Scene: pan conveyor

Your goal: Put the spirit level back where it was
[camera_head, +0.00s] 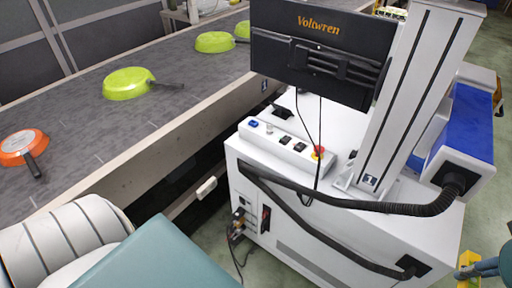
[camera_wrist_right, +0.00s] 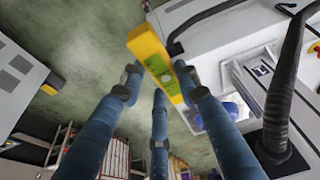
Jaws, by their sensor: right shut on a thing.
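The spirit level (camera_wrist_right: 150,55) is a yellow bar with a green window. My right gripper (camera_wrist_right: 160,88), with blue fingers, is shut on it in the right wrist view. The level's far end sticks out past the fingertips, tilted, over the green floor and close to the white machine cabinet. In the head view only a yellow part of the level (camera_head: 467,261) and the blue fingers of my right gripper (camera_head: 485,269) show at the bottom right corner, beside the cabinet. My left gripper is not in view.
The white machine cabinet (camera_head: 300,235) carries a control panel, a black Voltwren unit (camera_head: 320,45), a slanted column and black hoses. A grey conveyor (camera_head: 80,135) with green and orange pans runs along the left. A shelf with boxes (camera_wrist_right: 115,158) shows in the wrist view.

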